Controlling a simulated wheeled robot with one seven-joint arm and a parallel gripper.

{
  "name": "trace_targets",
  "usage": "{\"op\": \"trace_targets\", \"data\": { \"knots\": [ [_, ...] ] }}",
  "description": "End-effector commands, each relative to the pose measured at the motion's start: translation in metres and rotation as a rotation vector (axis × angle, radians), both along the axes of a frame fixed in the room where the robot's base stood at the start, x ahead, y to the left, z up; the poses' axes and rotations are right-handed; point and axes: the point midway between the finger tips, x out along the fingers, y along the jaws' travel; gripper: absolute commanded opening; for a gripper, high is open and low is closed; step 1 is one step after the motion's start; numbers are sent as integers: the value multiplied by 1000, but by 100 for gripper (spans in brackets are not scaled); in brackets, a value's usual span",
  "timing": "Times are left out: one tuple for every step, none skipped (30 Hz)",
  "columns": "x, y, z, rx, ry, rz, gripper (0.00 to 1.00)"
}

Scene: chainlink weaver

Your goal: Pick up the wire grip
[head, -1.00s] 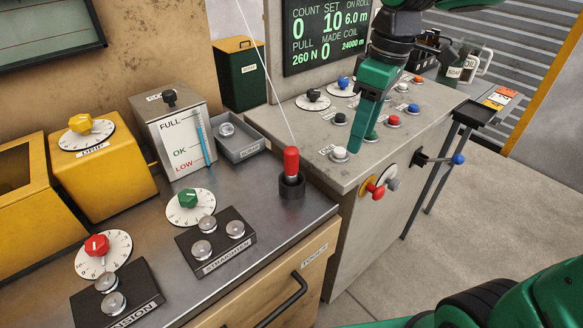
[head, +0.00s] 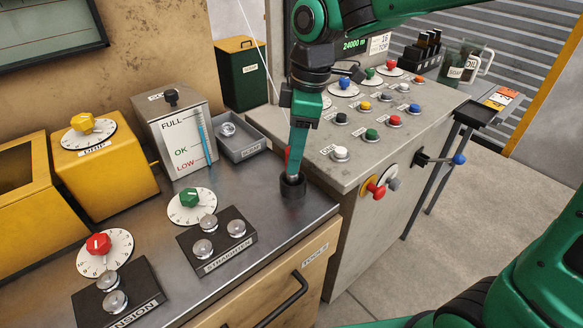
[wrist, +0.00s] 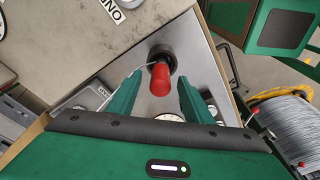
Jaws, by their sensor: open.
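The wire grip (wrist: 160,78) has a red handle and stands in a dark round holder (head: 292,187) near the bench's right edge. In the head view my gripper mostly covers it; only a thin red strip shows at the gripper's left side. My gripper (head: 295,172) points down at the holder. In the wrist view my gripper (wrist: 157,92) is open, with one green finger to the left and one to the right of the red handle. A gap shows on each side. A thin wire runs to the holder area.
The steel bench (head: 160,225) carries dials and a straightener block (head: 217,240) left of the holder. A grey console (head: 350,175) with coloured buttons rises close on the right. A small scrap tray (head: 243,146) lies behind. A wire coil (wrist: 288,125) shows in the wrist view.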

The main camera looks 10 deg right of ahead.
Motion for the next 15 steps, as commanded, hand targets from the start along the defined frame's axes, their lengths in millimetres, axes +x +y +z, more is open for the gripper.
{"op": "trace_targets", "data": {
  "knots": [
    [0,2,-8,-1,2,1,46],
    [0,2,-12,-2,3,0,46],
    [0,3,-17,-2,3,0,46],
    [0,3,-20,-1,2,0,46],
    [0,4,-23,-1,1,0,46],
    [0,4,-25,-1,1,0,46],
    [1,4,-27,0,0,1,46],
    [1,5,-27,0,0,1,46],
    [1,5,-28,0,-1,0,46],
    [1,5,-28,1,-1,0,46],
    [1,5,-28,1,-1,0,46],
    [1,5,-28,1,-1,0,46],
    [1,5,-28,1,-1,0,46],
    [1,5,-28,1,-1,0,46],
    [1,5,-28,0,-1,0,44]
  ]
}}
